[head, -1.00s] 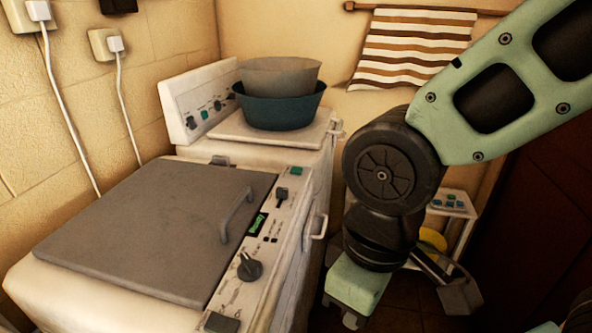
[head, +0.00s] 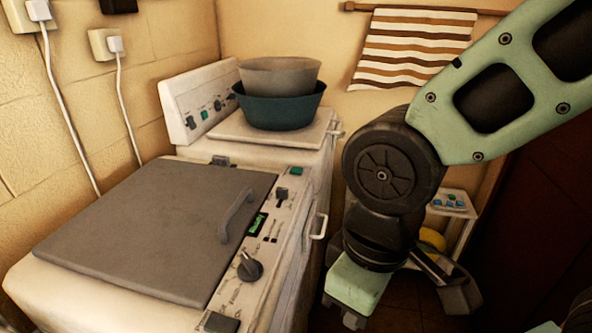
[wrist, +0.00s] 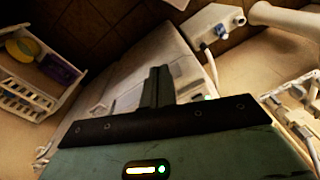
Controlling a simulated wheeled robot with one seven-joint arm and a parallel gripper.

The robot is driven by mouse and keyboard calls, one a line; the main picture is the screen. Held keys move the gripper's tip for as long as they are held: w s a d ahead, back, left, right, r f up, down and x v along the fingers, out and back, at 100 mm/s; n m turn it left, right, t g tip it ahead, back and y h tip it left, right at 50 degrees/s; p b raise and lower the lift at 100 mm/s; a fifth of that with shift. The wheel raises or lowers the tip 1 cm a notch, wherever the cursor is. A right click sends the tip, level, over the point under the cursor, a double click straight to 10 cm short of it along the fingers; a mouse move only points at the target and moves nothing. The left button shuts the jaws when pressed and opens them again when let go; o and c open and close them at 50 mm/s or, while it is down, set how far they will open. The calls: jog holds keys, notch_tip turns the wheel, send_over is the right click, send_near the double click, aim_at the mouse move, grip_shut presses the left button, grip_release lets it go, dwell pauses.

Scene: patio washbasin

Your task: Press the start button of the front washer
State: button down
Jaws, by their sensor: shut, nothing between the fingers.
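The front washer (head: 22,281) is a white top-loader with a closed grey lid (head: 150,225) in the head view. Its control strip, along the lid's right side, has a green button (head: 296,171) at the far end, a small lit display (head: 257,224), a black knob (head: 249,267) and a dark button (head: 221,322) at the near end. I cannot read which is start. My gripper (head: 460,297) is right of the washer, apart from it, partly behind my wrist. Its shut, empty fingers show in the wrist view (wrist: 158,83).
A second washer (head: 225,128) stands behind, with a grey bowl (head: 280,75) inside a blue bowl (head: 283,108) on top. A white handle (head: 320,227) sticks out from the front washer's right side. A white rack (head: 462,207) with a yellow item (head: 432,240) stands beyond my arm.

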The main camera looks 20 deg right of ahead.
jog(key=w+a+m+t+y, duration=0.1)
jog(key=w+a+m+y, duration=0.2)
jog(key=w, duration=0.7)
jog(key=r+m+t+h+b, duration=0.2)
jog(key=m+t, duration=0.6)
jog(key=m, duration=0.4)
send_over(298, 171)
jog(key=shift+f, duration=0.2)
jog(key=shift+f, duration=0.15)
notch_tip(298, 171, down, 9)
jog(key=b, duration=0.8)
jog(key=shift+r, duration=0.2)
jog(key=shift+f, duration=0.1)
